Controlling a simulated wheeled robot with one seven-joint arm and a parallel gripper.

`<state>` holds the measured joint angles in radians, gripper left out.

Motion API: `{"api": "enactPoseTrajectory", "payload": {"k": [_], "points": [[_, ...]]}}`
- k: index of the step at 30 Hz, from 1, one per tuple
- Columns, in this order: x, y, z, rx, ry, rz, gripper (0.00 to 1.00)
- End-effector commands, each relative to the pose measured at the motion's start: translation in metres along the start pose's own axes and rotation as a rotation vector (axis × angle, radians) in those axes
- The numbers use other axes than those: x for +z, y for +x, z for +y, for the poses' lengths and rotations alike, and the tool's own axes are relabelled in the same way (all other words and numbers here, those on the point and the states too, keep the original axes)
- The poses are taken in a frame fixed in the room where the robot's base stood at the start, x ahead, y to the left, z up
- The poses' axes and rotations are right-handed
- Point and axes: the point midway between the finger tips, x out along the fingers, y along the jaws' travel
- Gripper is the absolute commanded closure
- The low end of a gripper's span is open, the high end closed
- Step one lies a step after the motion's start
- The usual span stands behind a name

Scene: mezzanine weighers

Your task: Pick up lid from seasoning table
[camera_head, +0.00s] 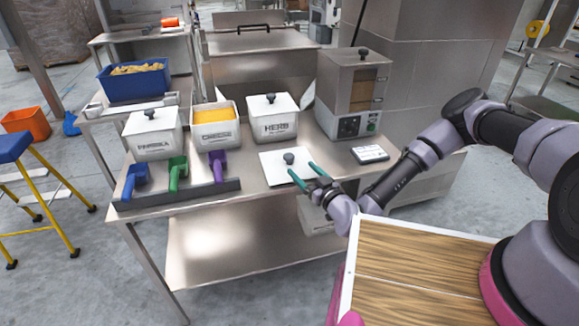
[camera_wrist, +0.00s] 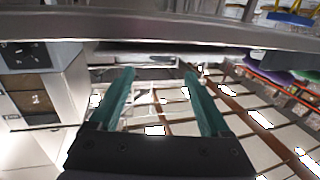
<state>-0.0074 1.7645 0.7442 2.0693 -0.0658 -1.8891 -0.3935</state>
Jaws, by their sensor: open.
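The lid (camera_head: 272,168) is a flat white plate with a dark round knob, lying on the steel seasoning table (camera_head: 248,178) in front of the herb tub. My gripper (camera_head: 306,171) is open, with its two teal fingers at the lid's front right, close to the knob. I cannot tell whether the fingers touch the lid. In the wrist view the open gripper (camera_wrist: 160,88) shows nothing clearly held between its fingers, and I cannot make out the lid there.
An open tub of orange food (camera_head: 214,115) stands between two lidded tubs, paprika (camera_head: 153,145) and herb (camera_head: 272,128). Blue, green and purple scoops sit in a rack (camera_head: 180,200) at front left. A steel machine (camera_head: 350,95) and a small scale (camera_head: 370,154) stand to the right.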

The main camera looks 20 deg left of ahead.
Motion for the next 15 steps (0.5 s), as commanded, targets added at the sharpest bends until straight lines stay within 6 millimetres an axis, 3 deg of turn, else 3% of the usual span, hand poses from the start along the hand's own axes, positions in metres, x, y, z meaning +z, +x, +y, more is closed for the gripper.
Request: {"api": "enactPoseTrajectory", "payload": {"k": [6,15], "points": [[-0.001,0.035,0.0,-0.002,-0.002,0.001,0.19],[-0.002,0.064,0.0,-0.002,-0.002,0.001,0.19]]}}
